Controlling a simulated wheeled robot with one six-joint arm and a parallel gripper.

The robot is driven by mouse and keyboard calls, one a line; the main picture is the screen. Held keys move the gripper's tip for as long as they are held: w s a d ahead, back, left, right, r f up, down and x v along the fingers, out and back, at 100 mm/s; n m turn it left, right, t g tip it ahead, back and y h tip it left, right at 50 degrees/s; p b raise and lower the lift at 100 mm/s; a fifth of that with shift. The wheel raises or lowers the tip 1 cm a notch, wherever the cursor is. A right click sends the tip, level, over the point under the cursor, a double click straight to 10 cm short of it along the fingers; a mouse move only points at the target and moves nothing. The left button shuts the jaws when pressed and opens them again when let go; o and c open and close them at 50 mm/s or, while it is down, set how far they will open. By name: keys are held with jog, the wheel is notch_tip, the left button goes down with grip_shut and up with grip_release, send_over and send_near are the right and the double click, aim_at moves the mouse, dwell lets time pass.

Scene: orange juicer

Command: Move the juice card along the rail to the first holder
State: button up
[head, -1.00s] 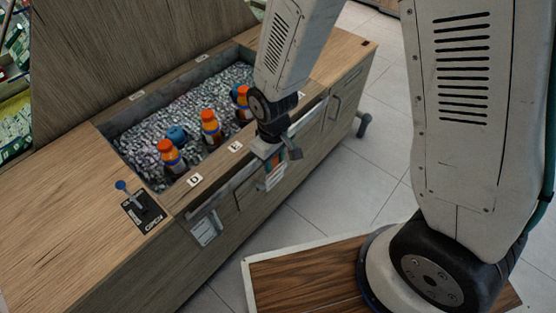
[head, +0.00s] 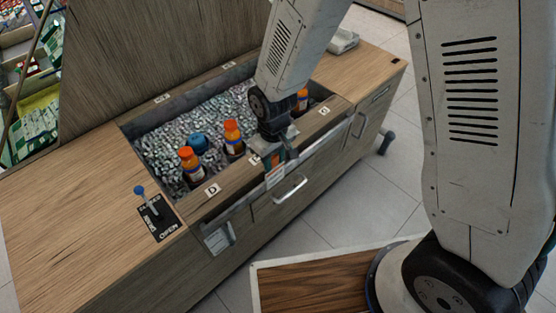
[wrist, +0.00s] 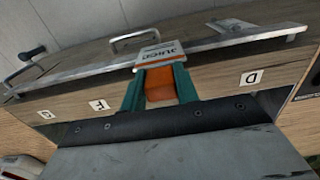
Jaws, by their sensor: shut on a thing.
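My gripper (head: 278,162) is shut on the juice card (head: 275,177) at the front of the wooden cabinet. In the wrist view, the white card face with "JUICE" lettering (wrist: 160,54) and an orange part (wrist: 160,85) show between my green fingers. The card is at the metal rail (wrist: 95,70); its exact contact with the rail is hidden. The card sits between the D label (head: 212,190) and the G label (head: 325,110). Another white card (head: 218,239) is at the left end of the rail, below D.
Orange-capped bottles (head: 233,137) and a blue-capped one (head: 197,142) stand in the pebble-filled bin (head: 165,135) behind the rail. A blue-knobbed lever (head: 140,190) is at the left. A drawer handle (head: 290,190) protrudes below the rail. The rail between the two cards looks clear.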

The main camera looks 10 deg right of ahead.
aim_at(273, 169)
jog(key=shift+w+a+f, duration=0.1)
jog(key=shift+w+a, duration=0.1)
jog(key=shift+w, duration=0.1)
jog(key=shift+d+f, duration=0.2)
jog(key=shift+f, duration=0.2)
jog(key=shift+s+a+f, duration=0.1)
jog(key=shift+a+f, duration=0.1)
jog(key=shift+f, duration=2)
jog(key=o, duration=1.1)
jog(key=shift+c, duration=0.2)
